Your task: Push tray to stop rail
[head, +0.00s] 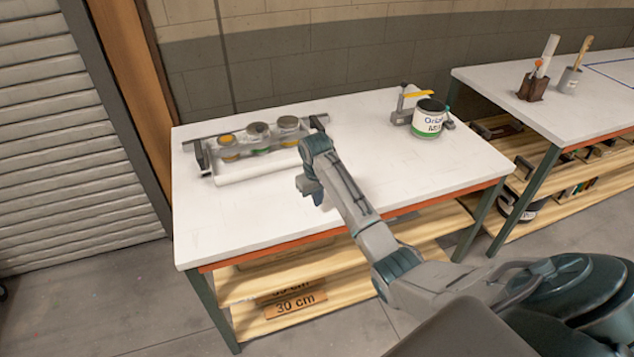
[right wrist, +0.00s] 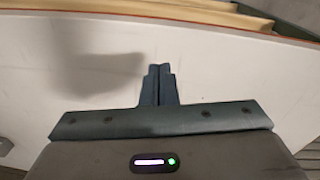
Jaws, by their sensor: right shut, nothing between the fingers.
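The tray (head: 257,168) lies on the white workbench at the back left and holds three cans, one with a yellow top (head: 228,141). It has dark upright pieces at its ends. A thin dark stop rail (head: 192,141) runs along behind the tray; the cans partly hide it, and I cannot tell whether they touch. My right gripper (head: 309,188) is over the bench, in front of and right of the tray's right end. In the right wrist view its fingers (right wrist: 158,84) are shut and empty above bare white bench top. My left gripper is not in view.
A labelled paint can (head: 429,121) stands at the bench's back right, beside a metal fixture (head: 402,113) with a yellow strip. The bench front and middle are clear. A second bench (head: 560,110) stands to the right. Below is a wooden shelf (head: 330,290).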

